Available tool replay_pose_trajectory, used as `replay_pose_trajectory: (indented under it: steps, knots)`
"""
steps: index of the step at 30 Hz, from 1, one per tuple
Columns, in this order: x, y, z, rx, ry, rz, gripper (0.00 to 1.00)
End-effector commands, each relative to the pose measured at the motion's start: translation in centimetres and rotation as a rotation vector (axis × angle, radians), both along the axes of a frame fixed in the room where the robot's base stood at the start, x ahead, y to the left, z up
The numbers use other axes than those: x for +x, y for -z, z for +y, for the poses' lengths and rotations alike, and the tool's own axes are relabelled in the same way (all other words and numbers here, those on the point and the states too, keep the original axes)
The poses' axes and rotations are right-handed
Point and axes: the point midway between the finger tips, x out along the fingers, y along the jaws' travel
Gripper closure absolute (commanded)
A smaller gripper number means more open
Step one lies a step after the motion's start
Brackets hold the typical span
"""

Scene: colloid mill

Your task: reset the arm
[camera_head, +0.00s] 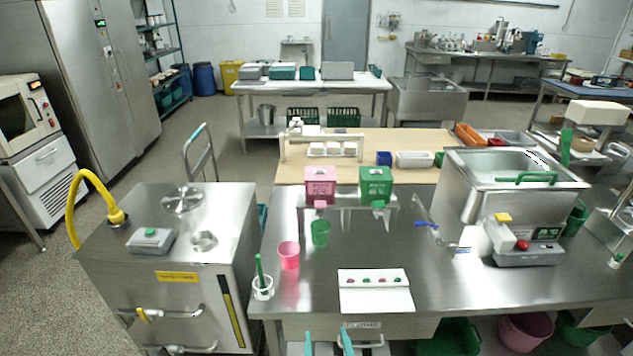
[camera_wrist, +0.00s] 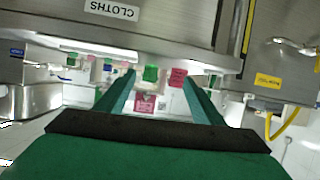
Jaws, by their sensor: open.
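My gripper (camera_head: 327,340) shows at the bottom edge of the head view as two teal fingers pointing up, spread apart with nothing between them. They are in front of the counter's drawer, labelled CLOTHS (camera_head: 361,325). In the wrist view the scene is upside down, and the two fingers of my gripper (camera_wrist: 158,78) stand apart and empty. The CLOTHS label (camera_wrist: 112,9) is at the top of that view. The rest of my arm is hidden in the head view.
A steel counter (camera_head: 440,282) lies ahead, with a pink cup (camera_head: 288,256), a white card (camera_head: 375,302) and a machine (camera_head: 510,200). A steel cabinet (camera_head: 225,250) stands at left. Green and pink bins (camera_head: 526,334) sit below the counter. Floor is open at far left.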

Motion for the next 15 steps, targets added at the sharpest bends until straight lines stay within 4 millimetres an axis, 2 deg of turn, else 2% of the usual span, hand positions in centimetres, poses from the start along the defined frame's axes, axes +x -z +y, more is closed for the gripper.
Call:
replay_pose_trajectory:
  steps: [8, 15]
  knots:
    - [-4.9, 2.8, 0.0, 0.001, 0.036, -0.007, 0.39]
    - [-12.2, 4.7, 0.1, 0.002, 0.075, -0.033, 0.39]
